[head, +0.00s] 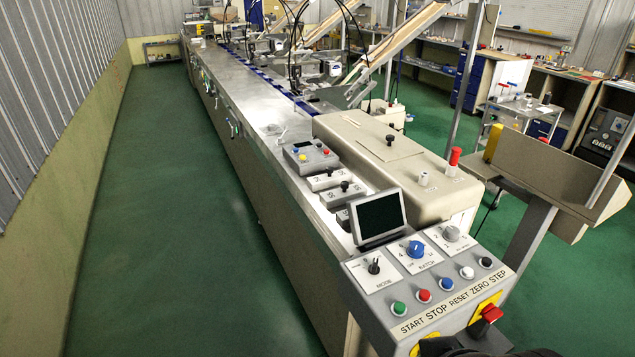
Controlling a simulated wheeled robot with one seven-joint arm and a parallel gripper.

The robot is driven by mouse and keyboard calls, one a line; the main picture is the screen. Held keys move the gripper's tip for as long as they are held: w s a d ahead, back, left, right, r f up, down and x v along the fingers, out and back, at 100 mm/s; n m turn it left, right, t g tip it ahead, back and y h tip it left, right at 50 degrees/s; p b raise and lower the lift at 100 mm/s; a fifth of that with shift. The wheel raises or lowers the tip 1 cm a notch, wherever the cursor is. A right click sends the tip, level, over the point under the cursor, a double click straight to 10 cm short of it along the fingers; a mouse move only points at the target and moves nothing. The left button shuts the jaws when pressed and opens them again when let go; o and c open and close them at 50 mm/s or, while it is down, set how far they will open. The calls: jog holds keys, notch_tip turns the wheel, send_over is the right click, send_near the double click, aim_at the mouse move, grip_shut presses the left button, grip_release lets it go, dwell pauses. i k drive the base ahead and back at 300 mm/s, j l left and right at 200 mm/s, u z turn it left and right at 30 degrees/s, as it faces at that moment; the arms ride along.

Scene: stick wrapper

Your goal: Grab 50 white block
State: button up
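Several pale blocks sit in a row on the near end of the long metal machine. The far white block (318,183) and the middle white block (334,198) each have a black knob and dark markings on top, too small to read for certain. A third block (342,218) is partly hidden behind the small screen. I cannot tell which one is marked 50. My gripper is not identifiable in the head view; only a dark shape is cut off at the bottom edge.
A control panel (408,318) with coloured buttons and a tilted screen (379,216) stand in front of the blocks. A grey button box (311,158) is behind them and a large beige cover (400,160) is to their right. Green floor (170,220) is clear on the left.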

aim_at(332, 177)
jog(key=i+j, duration=0.1)
jog(key=j, duration=0.4)
jog(key=i+j+z, duration=0.15)
jog(key=j, duration=0.9)
jog(key=i+j+z, duration=0.15)
jog(key=i+j, duration=0.25)
jog(key=i, duration=0.25)
jog(key=i+j+z, duration=0.15)
jog(key=i+j, duration=0.35)
jog(key=i, duration=0.15)
jog(key=i+z, duration=0.1)
jog(key=i, duration=0.5)
